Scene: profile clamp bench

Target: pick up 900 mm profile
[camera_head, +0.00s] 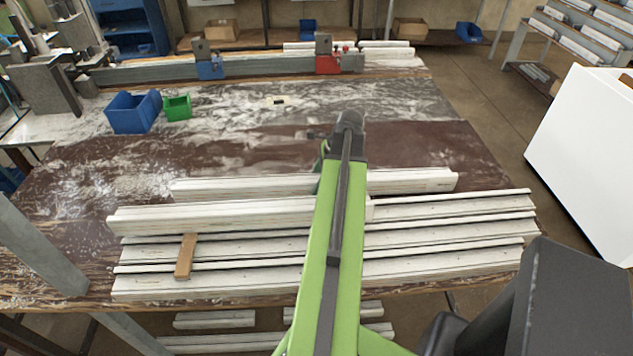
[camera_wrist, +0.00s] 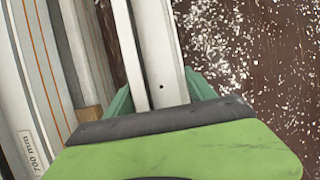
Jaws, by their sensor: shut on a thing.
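A long white profile (camera_head: 412,181) lies at the back of the group of profiles on the bench. Its middle is hidden behind my arm in the head view. My gripper (camera_wrist: 160,86) is shut on this profile, which runs between the two green fingers in the wrist view (camera_wrist: 156,45). No length label shows on it, so I cannot tell its length from print. In the head view only a little of my gripper (camera_head: 322,158) shows beside the arm.
A shorter profile (camera_head: 215,216) lies just in front, with longer profiles (camera_head: 450,233) nearer the edge. A label reading 700 mm (camera_wrist: 33,150) shows in the wrist view. A wood block (camera_head: 186,256) lies across them. Blue (camera_head: 132,112) and green (camera_head: 178,107) bins stand behind left.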

